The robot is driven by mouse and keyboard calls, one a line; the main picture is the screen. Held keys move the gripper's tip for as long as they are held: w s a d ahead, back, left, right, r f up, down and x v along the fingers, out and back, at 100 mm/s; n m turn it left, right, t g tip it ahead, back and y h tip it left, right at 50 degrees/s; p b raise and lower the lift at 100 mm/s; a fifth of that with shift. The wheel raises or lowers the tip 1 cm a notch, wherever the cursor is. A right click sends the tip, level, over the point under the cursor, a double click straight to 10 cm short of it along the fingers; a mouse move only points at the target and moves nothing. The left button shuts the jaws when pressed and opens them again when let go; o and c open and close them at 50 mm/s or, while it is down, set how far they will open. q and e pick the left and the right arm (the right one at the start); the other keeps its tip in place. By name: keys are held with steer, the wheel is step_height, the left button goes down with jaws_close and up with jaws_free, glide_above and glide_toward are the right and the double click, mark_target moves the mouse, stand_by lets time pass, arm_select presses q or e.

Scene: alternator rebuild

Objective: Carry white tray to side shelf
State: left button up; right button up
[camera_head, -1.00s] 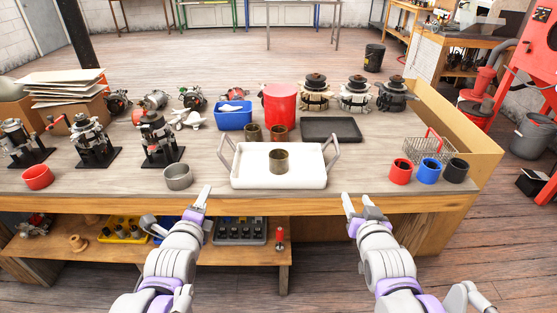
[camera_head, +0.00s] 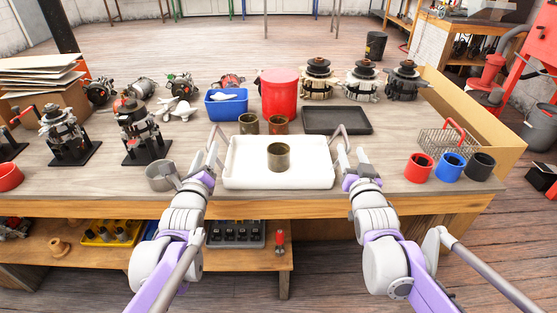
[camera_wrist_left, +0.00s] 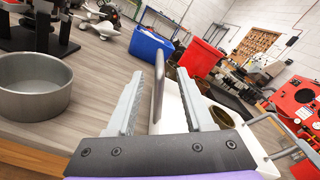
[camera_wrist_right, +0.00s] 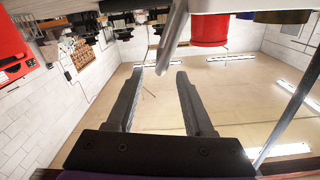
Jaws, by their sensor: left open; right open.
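The white tray (camera_head: 240,178) lies flat near the bench's front edge, with a raised grey handle at each end. A brown metal cup (camera_head: 279,156) stands on it. My left gripper (camera_head: 207,160) is open at the tray's left handle. In the left wrist view that handle (camera_wrist_left: 158,85) stands between the open fingers, with the tray (camera_wrist_left: 172,115) just beyond. My right gripper (camera_head: 346,160) is open at the right handle. In the right wrist view a grey handle bar (camera_wrist_right: 172,38) reaches down near the open fingertips. I cannot tell which shelf is the side shelf.
Two brown cups (camera_head: 263,124), a red canister (camera_head: 278,95) and a black tray (camera_head: 338,121) stand behind. A grey bowl (camera_head: 160,177) is close left of my left gripper. Red, blue and black cups (camera_head: 449,167) and a wire basket stand right. A lower shelf (camera_head: 110,255) holds parts.

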mark_target(215, 127)
arm_select(q)
steer(key=w, duration=0.8)
arm_select(e)
steer(key=w, duration=0.8)
arm_select(q)
jaws_close()
arm_select(e)
jaws_close()
steer(key=shift+s, duration=0.1)
